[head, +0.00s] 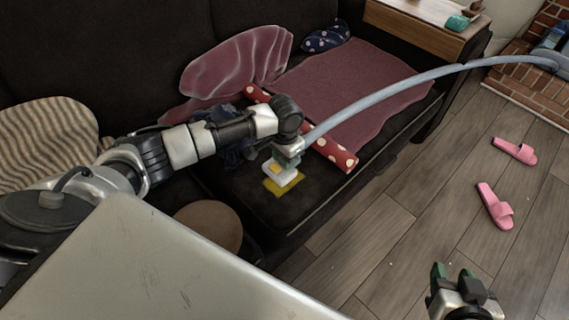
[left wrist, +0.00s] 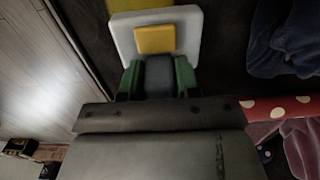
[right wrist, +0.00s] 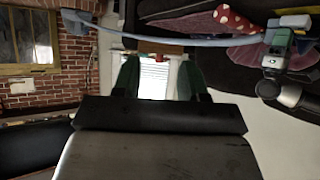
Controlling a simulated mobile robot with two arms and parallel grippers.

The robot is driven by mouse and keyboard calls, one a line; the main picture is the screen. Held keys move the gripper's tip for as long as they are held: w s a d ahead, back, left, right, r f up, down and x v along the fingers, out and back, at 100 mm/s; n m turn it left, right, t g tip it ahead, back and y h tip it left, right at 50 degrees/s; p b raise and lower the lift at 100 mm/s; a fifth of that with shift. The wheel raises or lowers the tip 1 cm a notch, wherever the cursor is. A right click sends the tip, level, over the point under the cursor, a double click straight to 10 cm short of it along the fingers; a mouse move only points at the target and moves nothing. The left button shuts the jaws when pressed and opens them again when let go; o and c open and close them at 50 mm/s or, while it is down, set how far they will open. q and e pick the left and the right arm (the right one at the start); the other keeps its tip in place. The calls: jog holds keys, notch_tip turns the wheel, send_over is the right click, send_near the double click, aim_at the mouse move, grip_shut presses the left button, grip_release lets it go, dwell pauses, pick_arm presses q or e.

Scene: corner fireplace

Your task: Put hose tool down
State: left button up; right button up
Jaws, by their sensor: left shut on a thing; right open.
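The hose tool (head: 280,179) has a white head with a yellow patch. It is just above or touching a yellow mark (head: 283,187) on the dark sofa seat; I cannot tell which. My left gripper (head: 287,161) is shut on it. In the left wrist view, the tool's white head (left wrist: 124,36) juts beyond the green fingers of my left gripper (left wrist: 158,78), with a dark part between them. A grey-blue hose (head: 400,88) arcs from near the gripper to the far right. My right gripper (head: 452,272) is open and empty above the floor; its fingers (right wrist: 157,78) are apart.
A red polka-dot roll (head: 336,153) lies beside the tool on the sofa, with a maroon cloth (head: 345,85) behind. Dark blue cloth (left wrist: 283,42) lies near the gripper. Pink slippers (head: 495,206) are on the wooden floor. A brick hearth (head: 525,80) stands far right.

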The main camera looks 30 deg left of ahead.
pick_arm(q)
notch_tip(320, 180, down, 2)
jog(key=shift+f+b, duration=0.2)
jog(key=shift+b, duration=0.15)
pick_arm(e)
jog(key=w+r+t, duration=0.1)
jog(key=w+a+r+t, duration=0.1)
jog(key=r, duration=0.1)
jog(key=shift+t+y, duration=0.4)
pick_arm(q)
jog(key=o, duration=0.8)
jog(key=shift+f, duration=0.1)
jog(key=shift+o, duration=0.2)
pick_arm(e)
jog(key=shift+f, duration=0.1)
